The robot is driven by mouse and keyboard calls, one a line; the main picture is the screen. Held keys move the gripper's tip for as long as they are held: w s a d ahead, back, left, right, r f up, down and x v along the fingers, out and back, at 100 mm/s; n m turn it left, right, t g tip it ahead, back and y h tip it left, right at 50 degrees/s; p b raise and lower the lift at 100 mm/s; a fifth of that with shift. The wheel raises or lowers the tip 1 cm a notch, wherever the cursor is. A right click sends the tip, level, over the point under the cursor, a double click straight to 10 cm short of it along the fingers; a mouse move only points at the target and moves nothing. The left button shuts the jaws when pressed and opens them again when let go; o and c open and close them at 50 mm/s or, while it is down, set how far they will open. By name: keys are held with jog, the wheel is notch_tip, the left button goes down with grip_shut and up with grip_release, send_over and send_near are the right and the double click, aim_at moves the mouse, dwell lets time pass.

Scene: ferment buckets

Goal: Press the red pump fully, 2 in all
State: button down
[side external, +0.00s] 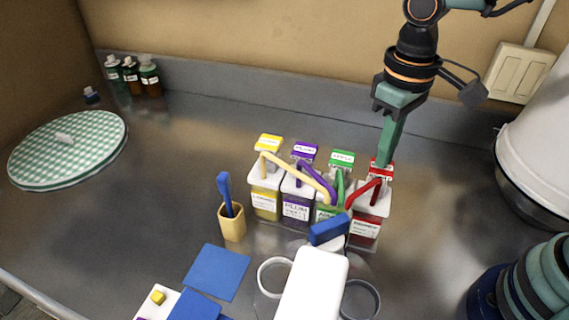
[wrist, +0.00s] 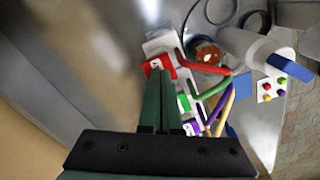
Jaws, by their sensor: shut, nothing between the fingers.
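The red pump (side external: 381,168) stands on the right-most bucket of a row, with a red spout bending forward. Its bucket (side external: 367,222) has a white lid and red contents. My gripper (side external: 385,160) is shut, pointing down, with its tips at the red pump's top; the side view does not show clearly whether they touch. In the wrist view the shut fingers (wrist: 162,82) reach beside the red pump top (wrist: 158,65), partly covering it. The green pump (side external: 342,158) is just left of it.
Purple (side external: 304,150) and yellow (side external: 269,142) pumps continue the row leftward. A white block-like object with a blue end (side external: 315,285) stands in front. A blue-handled tool sits in a tan holder (side external: 232,222). A white vessel (side external: 540,130) is at right.

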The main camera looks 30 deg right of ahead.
jog(key=shift+f, duration=1.2)
jog(key=shift+r, duration=1.85)
notch_tip(320, 180, up, 6)
jog(key=shift+d, duration=0.1)
